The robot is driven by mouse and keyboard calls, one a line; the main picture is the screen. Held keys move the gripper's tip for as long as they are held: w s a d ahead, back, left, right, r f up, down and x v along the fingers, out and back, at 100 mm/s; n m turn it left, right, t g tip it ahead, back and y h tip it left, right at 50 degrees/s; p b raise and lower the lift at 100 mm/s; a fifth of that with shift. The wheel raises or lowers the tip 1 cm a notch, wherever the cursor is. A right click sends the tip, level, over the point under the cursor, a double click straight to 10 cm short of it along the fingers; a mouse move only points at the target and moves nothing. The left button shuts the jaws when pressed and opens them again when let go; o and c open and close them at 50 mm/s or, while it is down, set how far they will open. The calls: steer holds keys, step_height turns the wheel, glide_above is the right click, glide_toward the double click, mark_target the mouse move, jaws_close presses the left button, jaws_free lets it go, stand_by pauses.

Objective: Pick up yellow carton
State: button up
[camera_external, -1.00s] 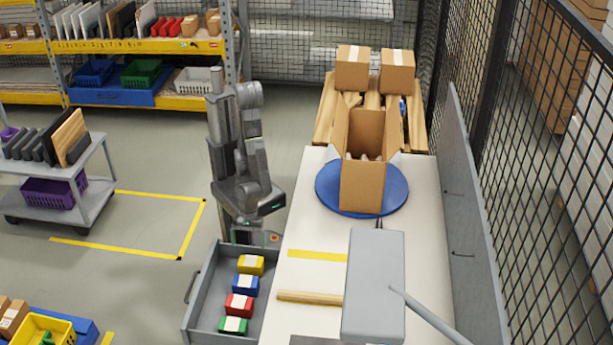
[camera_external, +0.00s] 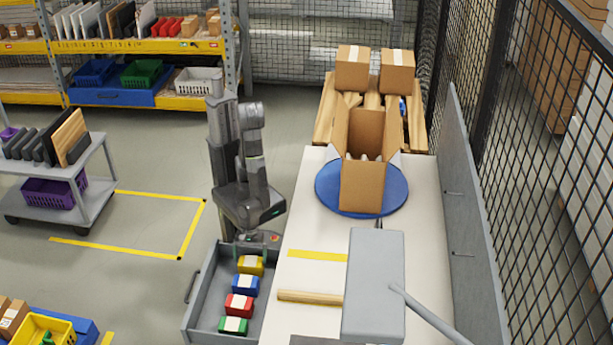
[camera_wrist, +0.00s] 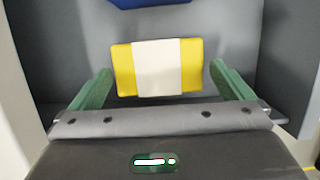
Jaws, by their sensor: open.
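The yellow carton (camera_external: 251,265) with a white band lies at the far end of the open grey drawer (camera_external: 205,300). In the wrist view the yellow carton (camera_wrist: 122,70) sits between my two green fingers, with a gap on each side. My gripper (camera_wrist: 160,85) is open and empty. In the external view my gripper (camera_external: 254,238) is above the drawer's far end, near the carton, and its fingers are hard to make out. A blue carton (camera_external: 245,285) lies just in front of the yellow one, and its edge shows at the top of the wrist view (camera_wrist: 150,3).
A red carton (camera_external: 239,304) and a green carton (camera_external: 233,325) lie in the same drawer. The drawer walls are close around my gripper. The white table (camera_external: 310,230) stands to the right, with a wooden bar (camera_external: 308,297) and a large open box (camera_external: 362,187).

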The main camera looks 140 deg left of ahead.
mark_target(251, 260)
steer(key=b+x, duration=0.3)
steer(key=x, duration=0.2)
steer(key=shift+w+a+f+b, duration=0.1)
steer(key=shift+b, duration=0.25)
steer(key=shift+c, duration=0.4)
steer(key=c, duration=0.7)
